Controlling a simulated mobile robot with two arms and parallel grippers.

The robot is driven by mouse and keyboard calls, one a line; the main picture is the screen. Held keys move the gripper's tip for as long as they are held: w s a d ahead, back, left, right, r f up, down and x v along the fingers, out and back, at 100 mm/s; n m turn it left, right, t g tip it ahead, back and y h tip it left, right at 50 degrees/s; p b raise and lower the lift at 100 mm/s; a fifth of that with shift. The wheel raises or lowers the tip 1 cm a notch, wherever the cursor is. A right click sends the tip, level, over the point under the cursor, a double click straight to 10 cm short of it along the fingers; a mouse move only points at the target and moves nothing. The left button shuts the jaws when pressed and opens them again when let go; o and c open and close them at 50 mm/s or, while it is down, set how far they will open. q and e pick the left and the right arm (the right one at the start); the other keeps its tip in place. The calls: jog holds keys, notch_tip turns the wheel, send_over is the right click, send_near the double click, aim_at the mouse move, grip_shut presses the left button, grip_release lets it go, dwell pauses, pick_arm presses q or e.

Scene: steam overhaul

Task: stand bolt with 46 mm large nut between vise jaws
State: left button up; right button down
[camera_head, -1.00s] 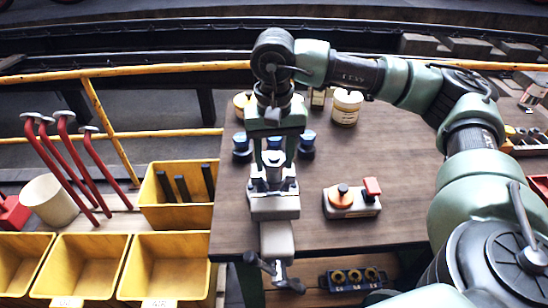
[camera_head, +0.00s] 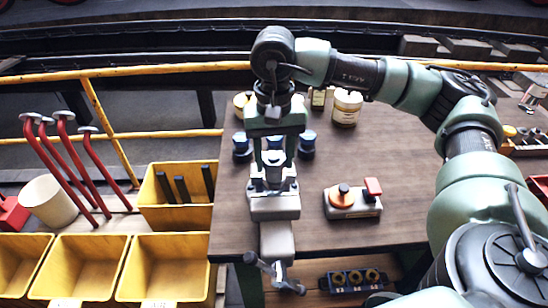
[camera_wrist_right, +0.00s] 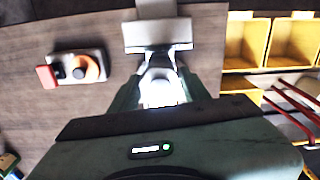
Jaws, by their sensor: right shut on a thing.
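The vise (camera_head: 274,207) stands at the front edge of the wooden bench, its jaws at the back. My right gripper (camera_head: 273,178) points down just over the jaws. It is shut on a bright metal piece, seemingly the bolt with its large nut, which is mostly hidden by the fingers in the head view. In the right wrist view the bright piece (camera_wrist_right: 160,92) shows between the fingers, in line with the vise (camera_wrist_right: 157,33). Glare hides its outline, and I cannot tell whether it touches the jaws. My left gripper is not in view.
Blue-topped pieces (camera_head: 307,144) stand behind the vise. A base with an orange knob and red block (camera_head: 352,200) lies to its right. A pale jar (camera_head: 346,107) stands farther back. Yellow bins (camera_head: 163,262) and red-handled tools (camera_head: 68,150) are at left. Bench at right is partly clear.

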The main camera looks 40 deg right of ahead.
jog(key=shift+f+b, duration=2.05)
jog(key=shift+b, duration=0.05)
dwell(0.4)
jog(key=c, duration=0.6)
grip_release()
jog(key=shift+c, duration=0.2)
jog(key=shift+r+p, duration=2.35)
jog(key=shift+r, duration=1.65)
